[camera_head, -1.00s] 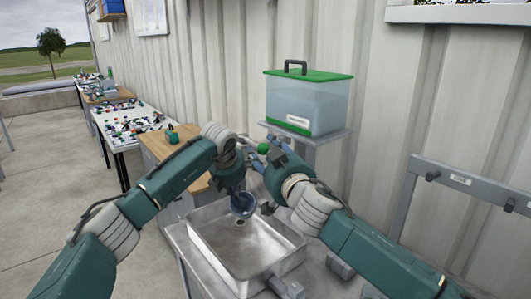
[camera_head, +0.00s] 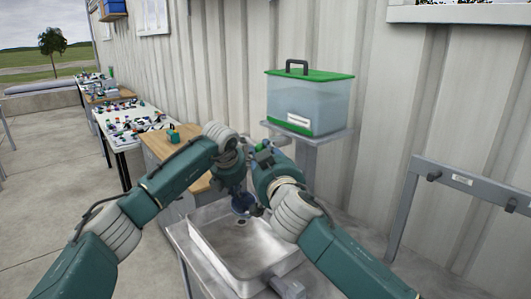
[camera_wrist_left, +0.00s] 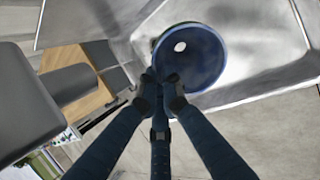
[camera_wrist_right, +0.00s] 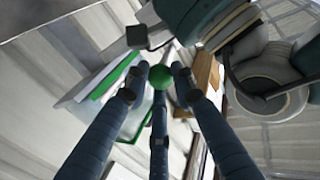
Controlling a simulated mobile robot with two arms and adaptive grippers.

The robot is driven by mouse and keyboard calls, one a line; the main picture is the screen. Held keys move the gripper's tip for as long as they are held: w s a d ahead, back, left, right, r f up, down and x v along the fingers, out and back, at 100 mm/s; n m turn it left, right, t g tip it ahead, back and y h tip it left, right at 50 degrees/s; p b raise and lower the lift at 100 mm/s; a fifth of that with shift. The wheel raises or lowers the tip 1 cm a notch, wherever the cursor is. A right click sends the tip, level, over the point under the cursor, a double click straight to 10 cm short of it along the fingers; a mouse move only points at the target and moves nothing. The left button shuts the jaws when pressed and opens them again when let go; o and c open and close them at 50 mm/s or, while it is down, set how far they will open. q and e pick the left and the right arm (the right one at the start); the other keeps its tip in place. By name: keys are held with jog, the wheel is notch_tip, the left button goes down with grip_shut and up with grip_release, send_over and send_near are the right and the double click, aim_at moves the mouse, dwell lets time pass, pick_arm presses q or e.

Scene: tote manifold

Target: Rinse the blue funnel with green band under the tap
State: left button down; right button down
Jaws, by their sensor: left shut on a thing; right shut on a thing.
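The blue funnel (camera_head: 242,204) is held over the metal sink (camera_head: 205,248). In the left wrist view my left gripper (camera_wrist_left: 160,84) is shut on the rim of the funnel (camera_wrist_left: 205,72), whose wide mouth and round hole face that camera. My right gripper (camera_head: 263,152) is above and right of the funnel. In the right wrist view its fingers (camera_wrist_right: 160,82) are closed around a green ball-shaped knob (camera_wrist_right: 161,77). The tap spout is hidden behind my right gripper, and I cannot make out any water stream.
A clear water tank (camera_head: 308,105) with a green lid stands on a grey stand behind the sink. A wooden-topped cabinet (camera_head: 165,145) and a table with small parts (camera_head: 130,121) are at the left. A grey rack (camera_head: 440,185) stands at the right.

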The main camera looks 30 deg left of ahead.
jog(key=c, duration=1.4)
grip_release()
jog(key=v, duration=1.2)
jog(key=shift+c, duration=0.2)
